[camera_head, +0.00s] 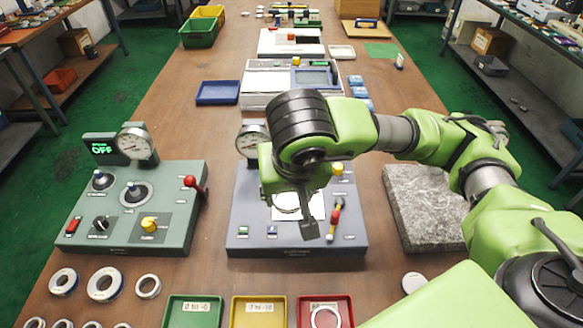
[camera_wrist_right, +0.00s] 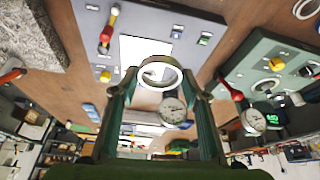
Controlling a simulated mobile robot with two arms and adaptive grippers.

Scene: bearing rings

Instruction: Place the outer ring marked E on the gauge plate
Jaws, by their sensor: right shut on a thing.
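My right gripper (camera_head: 292,204) points down over the middle grey-blue device (camera_head: 250,215) and is shut on a pale ring (camera_wrist_right: 146,67). In the right wrist view the ring sits between the two fingertips (camera_wrist_right: 160,76). In the head view the gripper partly hides the ring and the white square plate (camera_head: 315,210) on that device. The plate also shows behind the ring in the right wrist view (camera_wrist_right: 135,50). I cannot tell whether the ring touches the plate, and no letter on it is readable. My left gripper is not in view.
A dial gauge (camera_head: 251,140) stands behind the plate. A green device (camera_head: 180,222) with its own dial is at left. Several loose rings (camera_head: 91,286) lie front left. Green (camera_head: 168,311), yellow (camera_head: 237,312) and red (camera_head: 304,312) trays line the front. A granite block (camera_head: 430,205) is right.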

